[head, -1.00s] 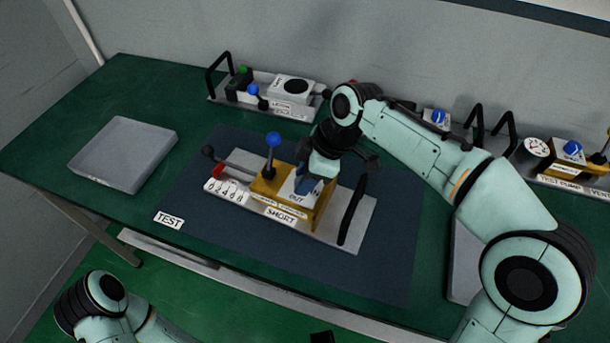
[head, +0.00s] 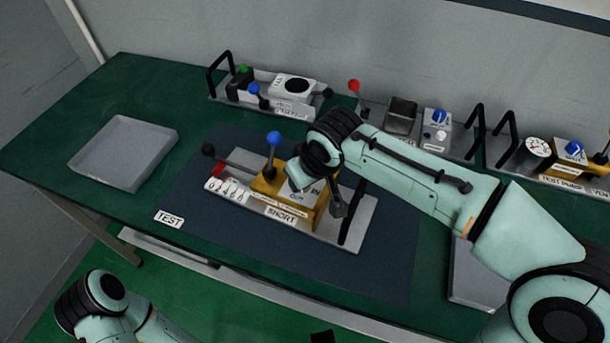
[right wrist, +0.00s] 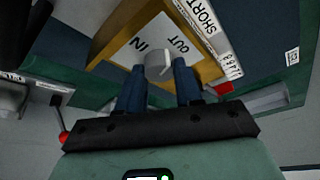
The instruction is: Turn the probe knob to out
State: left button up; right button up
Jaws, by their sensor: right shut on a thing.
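The test unit (head: 360,228) sits on the dark blue mat, with a yellow box (head: 263,189) marked SHORT on it. The probe knob (right wrist: 157,65) is small and light grey, on a white plate (right wrist: 128,50) marked IN and OUT. My right gripper (right wrist: 160,77) is shut on the knob, with its blue fingers on either side. In the head view, my right wrist hides the knob and fingers. Which label the knob points at is not clear.
A black handle (head: 352,212) stands at the unit's right. Other units line the wall. A grey tray (head: 124,152) lies at left.

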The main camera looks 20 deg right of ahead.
jog(key=shift+a+f+m+h, duration=0.1)
jog(key=shift+m+h, duration=0.6)
jog(key=shift+m, duration=1.2)
jog(key=shift+s, duration=0.1)
jog(key=o, duration=1)
jog(key=shift+o, duration=0.2)
jog(key=p+v, duration=0.2)
jog(key=v, duration=1.1)
jog(key=shift+r, duration=0.2)
jog(key=shift+a, duration=0.1)
